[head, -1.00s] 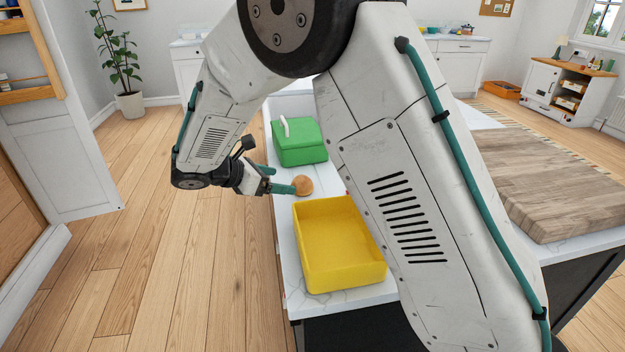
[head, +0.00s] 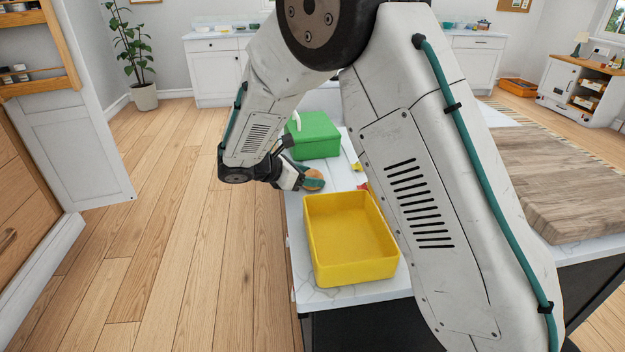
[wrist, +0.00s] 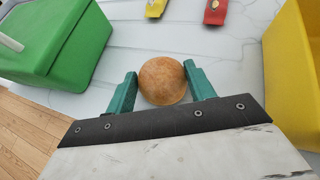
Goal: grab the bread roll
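The bread roll (wrist: 162,81) is round and golden brown and lies on the white marble counter. My gripper (wrist: 160,72) is low over the counter, with one teal finger on each side of the roll. The fingers look spread about as wide as the roll; whether they touch its sides is not clear. In the head view, the roll (head: 314,178) is partly hidden behind my gripper (head: 317,182), between the green box and the yellow bin.
A green lidded box (head: 315,137) with a white handle stands behind the roll. An open, empty yellow bin (head: 350,270) stands in front. A yellow item (wrist: 156,8) and a red item (wrist: 215,11) lie beyond the roll. A wooden board (head: 560,185) lies at right.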

